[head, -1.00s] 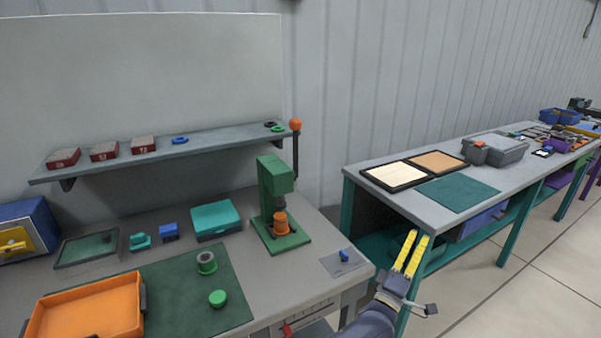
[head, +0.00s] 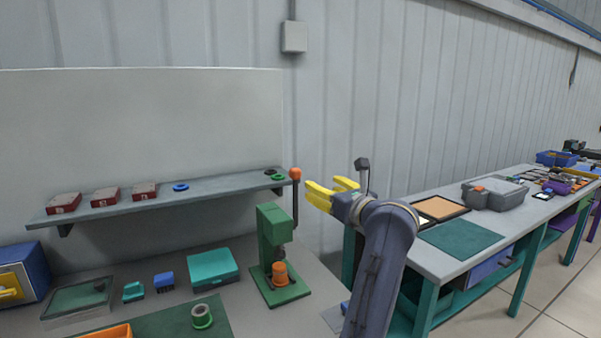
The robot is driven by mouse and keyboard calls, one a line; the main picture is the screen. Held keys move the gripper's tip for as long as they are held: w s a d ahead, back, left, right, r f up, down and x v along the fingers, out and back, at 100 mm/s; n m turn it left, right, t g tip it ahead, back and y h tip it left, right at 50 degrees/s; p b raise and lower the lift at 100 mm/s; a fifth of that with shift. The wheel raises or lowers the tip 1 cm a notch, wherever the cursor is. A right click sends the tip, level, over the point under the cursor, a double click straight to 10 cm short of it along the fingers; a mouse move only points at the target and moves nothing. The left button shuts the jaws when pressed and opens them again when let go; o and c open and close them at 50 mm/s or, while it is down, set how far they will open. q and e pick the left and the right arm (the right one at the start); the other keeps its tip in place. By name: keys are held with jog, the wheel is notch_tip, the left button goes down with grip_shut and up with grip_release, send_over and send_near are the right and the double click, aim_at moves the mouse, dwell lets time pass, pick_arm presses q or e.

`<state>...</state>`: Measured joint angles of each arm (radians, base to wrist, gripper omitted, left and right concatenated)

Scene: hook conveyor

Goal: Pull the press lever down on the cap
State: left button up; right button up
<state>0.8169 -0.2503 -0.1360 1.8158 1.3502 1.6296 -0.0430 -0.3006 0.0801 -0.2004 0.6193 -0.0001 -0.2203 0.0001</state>
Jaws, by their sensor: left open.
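The green press (head: 271,240) stands upright on the workbench, on a green base plate. Its lever (head: 295,196) is a dark rod standing upright on the right side, topped by an orange knob (head: 295,174). An orange cap-like part (head: 280,273) sits under the press ram; what lies beneath it is hidden. My left gripper (head: 324,194), with yellow fingers, is open and empty. It is just right of the knob in the picture, slightly lower, pointing left, with a visible gap. My right gripper is not in view.
A grey wall shelf (head: 150,203) behind the press holds red boxes and rings. A second table (head: 470,240) stands at right.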

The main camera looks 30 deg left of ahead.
aim_at(298, 172)
pick_arm(q)
jog(key=x, duration=1.6)
jog(key=shift+w+a, duration=0.15)
jog(key=shift+a, duration=0.2)
grip_shut()
